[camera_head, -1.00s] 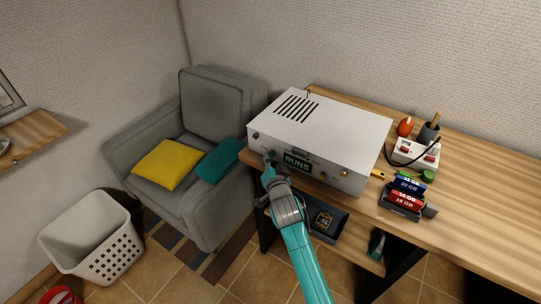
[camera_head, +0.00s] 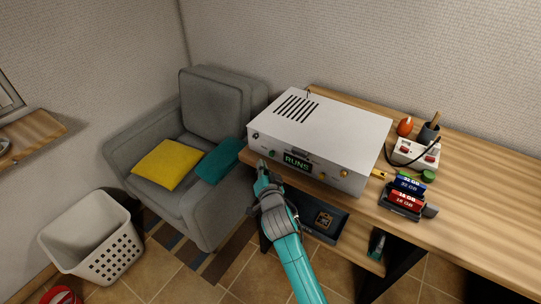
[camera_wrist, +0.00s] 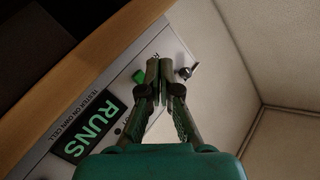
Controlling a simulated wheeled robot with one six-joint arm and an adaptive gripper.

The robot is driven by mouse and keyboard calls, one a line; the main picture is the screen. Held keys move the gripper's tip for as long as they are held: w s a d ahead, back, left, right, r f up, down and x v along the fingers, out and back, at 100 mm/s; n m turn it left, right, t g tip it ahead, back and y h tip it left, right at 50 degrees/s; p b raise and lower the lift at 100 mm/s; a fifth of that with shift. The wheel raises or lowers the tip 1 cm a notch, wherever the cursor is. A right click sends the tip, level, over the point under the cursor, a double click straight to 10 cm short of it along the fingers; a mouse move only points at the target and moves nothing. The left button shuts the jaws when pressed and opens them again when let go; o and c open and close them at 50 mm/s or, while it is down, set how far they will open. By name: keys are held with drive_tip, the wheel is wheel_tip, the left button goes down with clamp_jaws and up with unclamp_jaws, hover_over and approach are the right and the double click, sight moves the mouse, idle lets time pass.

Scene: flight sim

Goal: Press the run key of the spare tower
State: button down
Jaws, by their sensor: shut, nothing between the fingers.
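A white box-shaped unit (camera_head: 330,125) with a slotted top stands on the wooden desk. Its front display (camera_head: 297,161) shows RUNS in green; the display also shows in the wrist view (camera_wrist: 88,131), beside the words "TESTER ON OWN CELL". A small green key (camera_head: 272,153) sits left of the display; it also shows in the wrist view (camera_wrist: 138,76). My gripper (camera_head: 262,164) is shut and empty, in front of the unit's lower left front. In the wrist view its fingertips (camera_wrist: 160,64) lie between the green key and a metal switch (camera_wrist: 187,71). I cannot tell whether they touch the panel.
Memory modules in a dark holder (camera_head: 405,198), a white box with red switches (camera_head: 416,153) and a dark cup (camera_head: 429,133) stand on the desk at the right. A dark tray (camera_head: 335,232) is below. A grey armchair (camera_head: 220,105) stands left of the desk.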

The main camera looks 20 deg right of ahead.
drive_tip(key=shift+s+a, duration=0.95)
drive_tip(key=shift+a, duration=0.25)
